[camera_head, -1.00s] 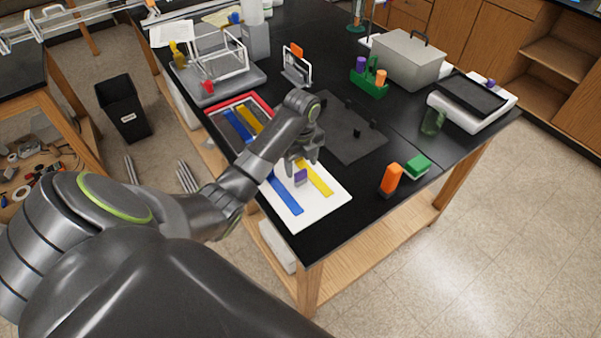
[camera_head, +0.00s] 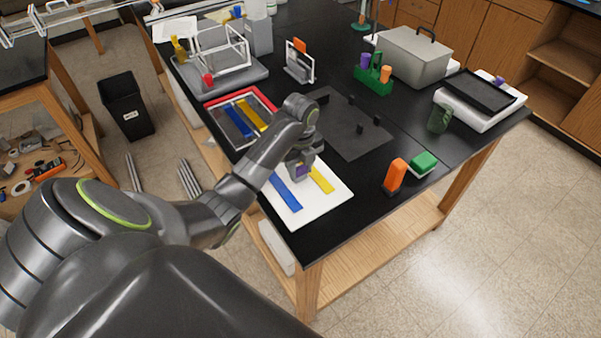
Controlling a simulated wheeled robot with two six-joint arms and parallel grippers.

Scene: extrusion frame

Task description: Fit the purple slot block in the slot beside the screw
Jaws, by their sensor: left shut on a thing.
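The purple slot block (camera_head: 303,171) is at the white board (camera_head: 325,201), between a blue strip and a yellow strip. My left gripper (camera_head: 301,168) is over the block and shut on it, pointing down. The gripper hides the block's upper part. I cannot tell whether the block touches the board. A white extrusion frame (camera_head: 247,56) stands on a grey base (camera_head: 228,85) at the back left of the table. The screw and the slot beside it are too small to make out. My right gripper is not in view.
A red-rimmed tray (camera_head: 213,105) with strips lies left of my gripper. A dark mat (camera_head: 345,130) with small black pieces lies to the right. An orange marker-like piece (camera_head: 396,174) and a green block (camera_head: 424,162) are near the front right edge. A green rack (camera_head: 373,84) stands behind.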

